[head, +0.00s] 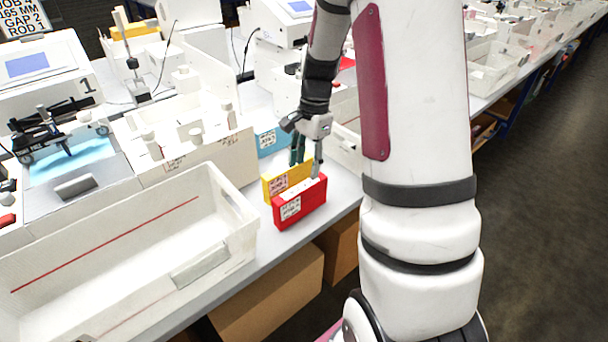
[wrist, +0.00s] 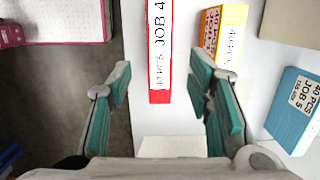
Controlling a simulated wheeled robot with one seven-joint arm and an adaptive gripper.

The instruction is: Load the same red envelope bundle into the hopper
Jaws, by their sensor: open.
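The red envelope bundle (head: 301,207) stands on the table near its front edge, with a white label on its side. In the wrist view its white strip reads "JOB 4" and the red bundle (wrist: 159,98) lies between and ahead of the fingers. My gripper (head: 308,164) is open and empty, pointing down just above the red bundle. In the wrist view my gripper (wrist: 165,82) has its teal-padded fingers apart, one on each side of the bundle's line, with the right fingertip close to the yellow bundle. I cannot tell which white container is the hopper.
A yellow bundle (head: 285,181) stands right behind the red one, and shows in the wrist view (wrist: 232,18). A blue bundle (head: 270,139) marked "JOB 5" (wrist: 294,110) is farther back. A large white bin (head: 232,235) stands left. A plotter with a blue-lit bed (head: 75,160) is far left.

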